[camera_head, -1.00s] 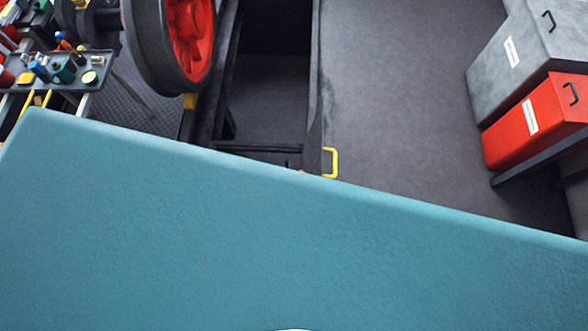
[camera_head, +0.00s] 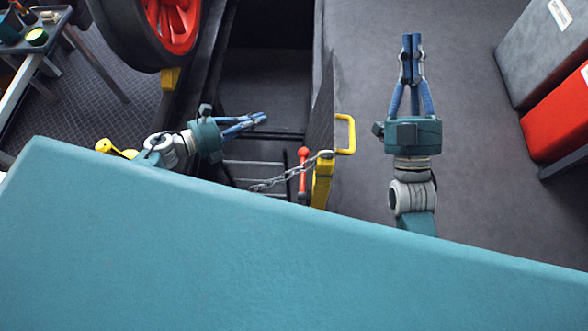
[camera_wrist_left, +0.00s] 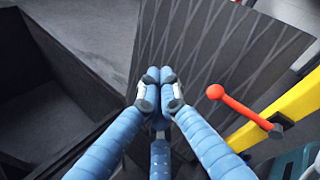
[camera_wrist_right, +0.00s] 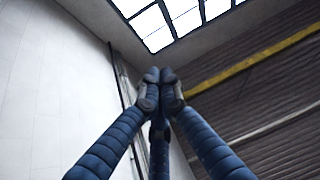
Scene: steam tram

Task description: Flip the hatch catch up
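The catch appears to be a red lever (camera_head: 303,170) with a round knob, beside a yellow post (camera_head: 322,182) at the pit's edge. In the left wrist view the red lever (camera_wrist_left: 243,108) slants from its knob down to the yellow bar (camera_wrist_left: 285,108). The dark hatch plate (camera_head: 325,110) stands upright there, with a yellow handle (camera_head: 346,134). My left gripper (camera_head: 264,118) is shut and empty over the pit, left of the lever and apart from it. My right gripper (camera_head: 412,40) is shut and empty, pointing up, right of the hatch.
A chain (camera_head: 285,178) hangs by the yellow post. The open pit (camera_head: 265,80) lies behind my left gripper. A large red-centred wheel (camera_head: 165,25) stands at the upper left. A grey box (camera_head: 550,55) and a red box (camera_head: 560,115) stand at the right. The floor between is clear.

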